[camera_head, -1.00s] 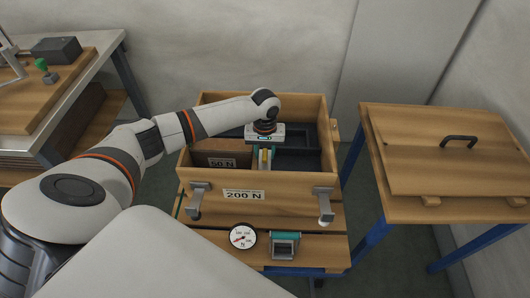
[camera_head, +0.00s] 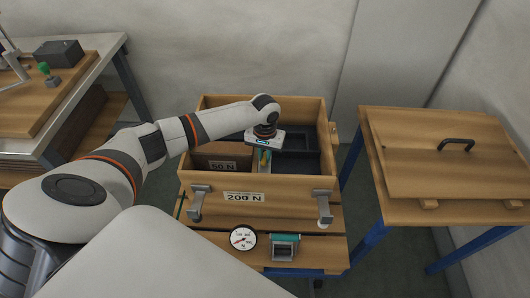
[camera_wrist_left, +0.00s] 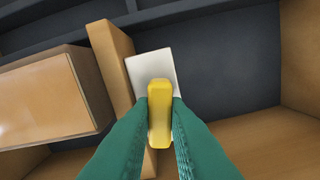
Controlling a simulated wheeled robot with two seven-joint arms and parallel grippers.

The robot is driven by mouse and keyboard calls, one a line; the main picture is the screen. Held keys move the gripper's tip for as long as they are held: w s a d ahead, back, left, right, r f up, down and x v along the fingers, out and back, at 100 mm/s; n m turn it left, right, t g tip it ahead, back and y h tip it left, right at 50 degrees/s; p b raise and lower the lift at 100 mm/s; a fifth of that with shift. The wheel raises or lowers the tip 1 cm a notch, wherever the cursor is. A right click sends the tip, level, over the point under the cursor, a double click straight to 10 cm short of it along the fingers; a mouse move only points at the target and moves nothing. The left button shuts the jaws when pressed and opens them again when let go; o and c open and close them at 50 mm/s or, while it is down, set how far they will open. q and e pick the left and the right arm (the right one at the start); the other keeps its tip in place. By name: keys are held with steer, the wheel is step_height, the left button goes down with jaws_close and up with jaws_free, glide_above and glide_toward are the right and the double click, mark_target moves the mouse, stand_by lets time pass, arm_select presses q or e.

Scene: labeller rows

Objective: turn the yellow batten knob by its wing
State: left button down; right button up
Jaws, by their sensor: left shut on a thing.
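The yellow batten knob (camera_wrist_left: 160,118) has a narrow wing that stands upright between green fingers in the left wrist view. A white plate (camera_wrist_left: 153,65) lies under it, beside a wooden batten (camera_wrist_left: 112,52). My left gripper (camera_head: 262,164) is inside the wooden box (camera_head: 305,183), pointing down. Its fingers are shut on the wing, one on each side. In the head view the knob (camera_head: 265,158) shows only partly below the gripper body. My right gripper is not in view.
A brown block marked 50 N (camera_head: 218,166) sits left of the gripper inside the box. Box walls surround the gripper. Latches (camera_head: 199,203), a dial (camera_head: 243,238) and a teal-topped fitting (camera_head: 285,247) are in front. A lid with a black handle (camera_head: 457,145) lies at right.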

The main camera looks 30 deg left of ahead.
arm_select(q)
steer(key=shift+r+m+p, duration=0.1)
steer(key=shift+m+p, duration=0.3)
steer(key=shift+m, duration=1.3)
